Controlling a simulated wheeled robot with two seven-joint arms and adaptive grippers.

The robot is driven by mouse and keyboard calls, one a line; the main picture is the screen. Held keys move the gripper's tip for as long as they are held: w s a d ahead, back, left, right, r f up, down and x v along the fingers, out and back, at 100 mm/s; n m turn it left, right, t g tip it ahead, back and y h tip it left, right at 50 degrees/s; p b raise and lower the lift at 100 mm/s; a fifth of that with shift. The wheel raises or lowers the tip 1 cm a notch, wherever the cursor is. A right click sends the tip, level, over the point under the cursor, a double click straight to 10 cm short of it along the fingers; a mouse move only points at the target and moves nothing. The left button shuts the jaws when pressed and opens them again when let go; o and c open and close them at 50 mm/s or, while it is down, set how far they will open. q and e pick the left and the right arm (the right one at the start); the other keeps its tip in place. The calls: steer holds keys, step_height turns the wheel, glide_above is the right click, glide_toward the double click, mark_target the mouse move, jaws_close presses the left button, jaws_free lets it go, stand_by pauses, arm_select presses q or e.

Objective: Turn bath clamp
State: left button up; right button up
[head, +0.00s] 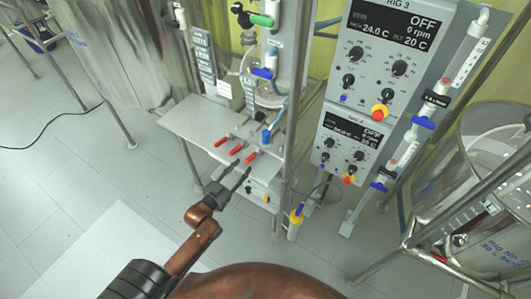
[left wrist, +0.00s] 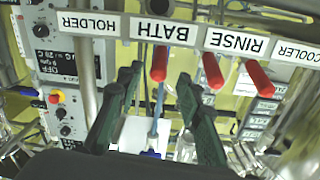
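Several clamps with handles sit in a row on the grey bench of the rig. In the left wrist view, upside-down labels read HOLDER, BATH (left wrist: 172,34), RINSE and COOLER. The red bath clamp handle (left wrist: 159,64) hangs by the BATH label; in the head view it appears to be the nearest red handle (head: 251,158). My left gripper (head: 242,168) is open just in front of the handles. In the left wrist view, its two dark green fingers (left wrist: 158,82) stand on either side of the bath handle, with a gap visible. My right gripper is not in view.
Two more red handles (left wrist: 212,71) (left wrist: 258,79) sit close beside the bath handle. A blue handle (head: 266,137) is on the other side. Control panels (head: 376,60), metal posts and a glass vessel (head: 485,165) stand at the right. Floor at left is open.

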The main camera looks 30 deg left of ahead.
mark_target(256, 152)
arm_select(q)
steer(key=w, duration=0.5)
steer(key=w+d, duration=0.1)
steer(key=w, duration=0.1)
steer(key=shift+w+f+b, duration=0.2)
steer(key=shift+w+b, duration=0.1)
steer(key=shift+w, duration=0.1)
steer(key=shift+c, duration=0.3)
jaws_close()
